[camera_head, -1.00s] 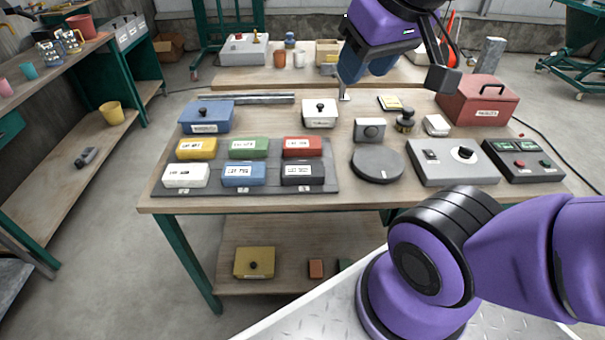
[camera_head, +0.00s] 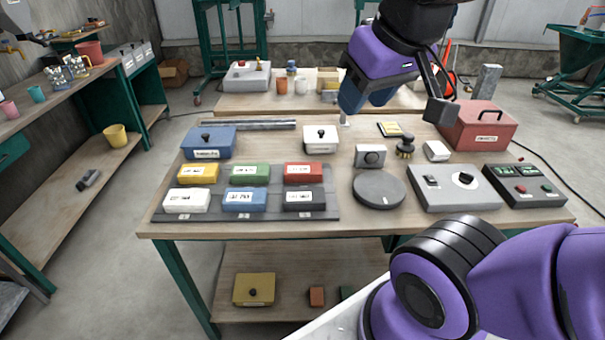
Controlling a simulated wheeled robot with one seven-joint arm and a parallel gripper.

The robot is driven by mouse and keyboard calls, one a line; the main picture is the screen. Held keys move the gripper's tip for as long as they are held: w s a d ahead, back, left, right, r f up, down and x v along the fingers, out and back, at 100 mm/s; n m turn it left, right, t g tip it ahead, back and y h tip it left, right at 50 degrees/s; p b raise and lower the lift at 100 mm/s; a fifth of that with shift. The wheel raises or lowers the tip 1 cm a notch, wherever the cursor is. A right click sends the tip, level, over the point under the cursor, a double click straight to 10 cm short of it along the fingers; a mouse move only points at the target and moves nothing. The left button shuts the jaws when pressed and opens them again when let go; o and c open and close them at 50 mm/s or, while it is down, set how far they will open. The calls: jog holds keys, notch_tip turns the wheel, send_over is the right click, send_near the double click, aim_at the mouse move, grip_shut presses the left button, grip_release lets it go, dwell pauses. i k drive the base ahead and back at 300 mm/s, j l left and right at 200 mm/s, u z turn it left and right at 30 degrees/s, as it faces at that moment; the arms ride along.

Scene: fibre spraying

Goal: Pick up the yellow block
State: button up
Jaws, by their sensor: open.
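The yellow block (camera_head: 198,173) is a small box with a white label. It sits at the back left of a dark grey tray (camera_head: 330,212) on the workbench. A green block (camera_head: 249,172) is to its right and a white block (camera_head: 187,200) is in front of it. My gripper (camera_head: 396,108) is open, raised over the back right part of the bench. It is well to the right of the yellow block and apart from it. Nothing shows between its fingers.
A red block (camera_head: 303,172), a blue block (camera_head: 244,199) and a dark block (camera_head: 304,200) share the tray. A blue box (camera_head: 208,143) stands behind the yellow block. A round grey disc (camera_head: 379,188) and control boxes (camera_head: 457,187) lie to the right. A yellow box (camera_head: 254,289) is underneath.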

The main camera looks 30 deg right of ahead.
aim_at(198, 173)
jog(key=i+j, duration=0.25)
jog(key=j, duration=0.15)
jog(key=i+j+u, duration=0.1)
jog(key=i+j, duration=0.2)
jog(key=j, duration=0.15)
jog(key=i+j, duration=0.25)
jog(key=j, duration=0.15)
